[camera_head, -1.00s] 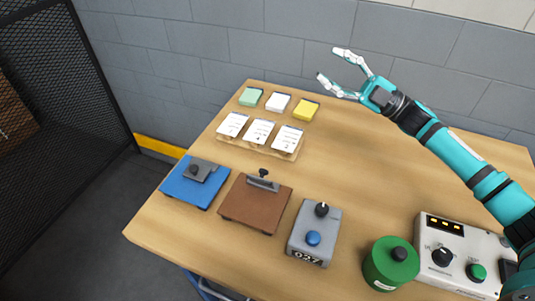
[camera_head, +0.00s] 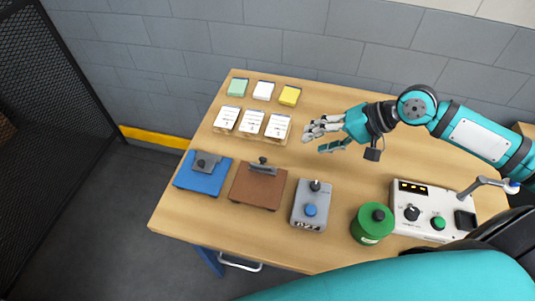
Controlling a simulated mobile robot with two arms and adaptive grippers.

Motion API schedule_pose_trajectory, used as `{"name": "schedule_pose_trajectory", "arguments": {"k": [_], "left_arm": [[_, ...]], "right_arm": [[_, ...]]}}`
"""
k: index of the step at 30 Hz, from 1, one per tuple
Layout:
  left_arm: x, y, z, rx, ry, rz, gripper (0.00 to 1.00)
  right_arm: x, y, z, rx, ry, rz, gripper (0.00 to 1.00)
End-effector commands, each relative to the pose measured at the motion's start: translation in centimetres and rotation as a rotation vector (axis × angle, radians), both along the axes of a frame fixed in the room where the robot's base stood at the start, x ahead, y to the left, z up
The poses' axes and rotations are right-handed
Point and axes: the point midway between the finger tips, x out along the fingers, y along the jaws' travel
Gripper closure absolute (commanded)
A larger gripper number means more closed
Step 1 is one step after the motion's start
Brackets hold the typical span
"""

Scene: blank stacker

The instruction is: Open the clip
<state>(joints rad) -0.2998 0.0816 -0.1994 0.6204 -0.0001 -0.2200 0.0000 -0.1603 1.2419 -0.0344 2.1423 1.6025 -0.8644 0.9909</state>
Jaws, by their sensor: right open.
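A brown board (camera_head: 257,188) lies on the table, with a dark grey clip (camera_head: 263,168) at its back edge and a small knob on top of the clip. A blue base (camera_head: 202,178) to its left carries a grey block with a dark knob (camera_head: 200,163). My right gripper (camera_head: 313,141) is open and empty, above the table to the right of the brown board and behind the grey device. It points left and is apart from the clip. My left gripper does not show.
A grey device (camera_head: 312,206) with a blue button, a green canister (camera_head: 372,224) and a white control box (camera_head: 432,213) stand along the front right. Several cards (camera_head: 251,122) lie on a tray at the back left, with coloured pads (camera_head: 289,95) behind.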

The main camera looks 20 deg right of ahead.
Motion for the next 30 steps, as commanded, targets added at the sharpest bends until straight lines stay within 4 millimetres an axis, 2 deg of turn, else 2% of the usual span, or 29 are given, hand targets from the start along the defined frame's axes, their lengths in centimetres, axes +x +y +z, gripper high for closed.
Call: {"name": "schedule_pose_trajectory", "arguments": {"k": [4, 21, 30], "left_arm": [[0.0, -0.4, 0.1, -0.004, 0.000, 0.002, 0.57], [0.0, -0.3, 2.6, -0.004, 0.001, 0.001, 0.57], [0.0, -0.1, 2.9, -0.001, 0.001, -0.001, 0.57]], "right_arm": [[1.0, 1.5, -1.0, 0.005, -0.008, 0.005, 0.55], [5.7, 8.6, -9.2, 0.002, -0.005, 0.004, 0.55], [6.6, 9.9, -11.0, -0.002, -0.005, 0.003, 0.55]]}}
